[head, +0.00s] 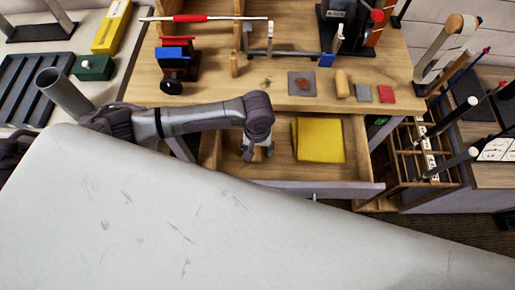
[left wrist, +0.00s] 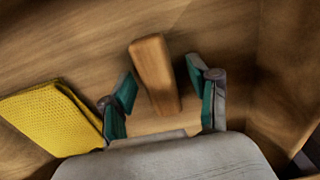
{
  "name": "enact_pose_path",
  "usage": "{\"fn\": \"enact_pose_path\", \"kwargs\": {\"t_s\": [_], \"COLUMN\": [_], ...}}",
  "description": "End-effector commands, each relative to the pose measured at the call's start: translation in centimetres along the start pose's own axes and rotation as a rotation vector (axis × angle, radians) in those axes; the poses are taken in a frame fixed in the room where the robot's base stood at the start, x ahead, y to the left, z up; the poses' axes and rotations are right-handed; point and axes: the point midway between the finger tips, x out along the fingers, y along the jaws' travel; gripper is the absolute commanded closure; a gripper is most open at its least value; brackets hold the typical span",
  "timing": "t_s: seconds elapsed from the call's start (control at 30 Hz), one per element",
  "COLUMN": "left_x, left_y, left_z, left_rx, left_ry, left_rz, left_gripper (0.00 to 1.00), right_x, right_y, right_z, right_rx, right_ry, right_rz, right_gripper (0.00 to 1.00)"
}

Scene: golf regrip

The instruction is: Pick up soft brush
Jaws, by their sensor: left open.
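A brown wooden bar (left wrist: 154,72), which looks like the soft brush, lies in the open drawer in the left wrist view; no bristles show. In the head view I cannot make it out beneath my left arm. My left gripper (left wrist: 164,97) is open, with its green-padded fingers on either side of the bar's near end. Gaps show between the bar and the pads. In the head view my left gripper (head: 257,151) reaches down into the left part of the drawer. My right gripper is not in view.
A folded yellow cloth (head: 320,140) lies in the drawer (head: 330,190), right of my gripper; it also shows in the left wrist view (left wrist: 52,118). Drawer walls stand close around. The workbench top (head: 270,95) above holds a clamped club shaft (head: 205,18) and small blocks.

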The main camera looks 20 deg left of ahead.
Motion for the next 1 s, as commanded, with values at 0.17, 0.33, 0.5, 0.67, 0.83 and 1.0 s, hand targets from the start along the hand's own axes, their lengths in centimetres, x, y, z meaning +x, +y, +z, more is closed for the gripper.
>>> {"fn": "enact_pose_path", "kwargs": {"t_s": [0.17,0.33,0.5,0.67,0.83,1.0], "left_x": [0.01,0.16,0.38,0.48,0.47,0.46], "left_y": [0.01,0.01,-0.01,0.00,0.00,0.00], "left_z": [0.00,-0.01,0.02,0.01,0.01,0.00], "left_rx": [0.000,-0.001,-0.002,-0.001,-0.001,-0.001], "left_ry": [0.000,0.000,-0.001,-0.001,0.000,0.000], "left_rz": [0.000,0.000,0.000,0.000,0.000,0.000], "left_gripper": [0.40,0.40,0.40,0.40,0.45,0.73], "right_x": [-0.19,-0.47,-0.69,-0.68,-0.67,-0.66], "right_y": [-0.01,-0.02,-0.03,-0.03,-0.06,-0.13], "right_z": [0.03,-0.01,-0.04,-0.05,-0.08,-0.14], "right_rx": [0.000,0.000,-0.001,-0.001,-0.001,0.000], "right_ry": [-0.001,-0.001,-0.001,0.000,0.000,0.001], "right_rz": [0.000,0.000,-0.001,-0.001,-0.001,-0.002], "right_gripper": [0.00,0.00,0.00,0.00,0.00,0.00]}}
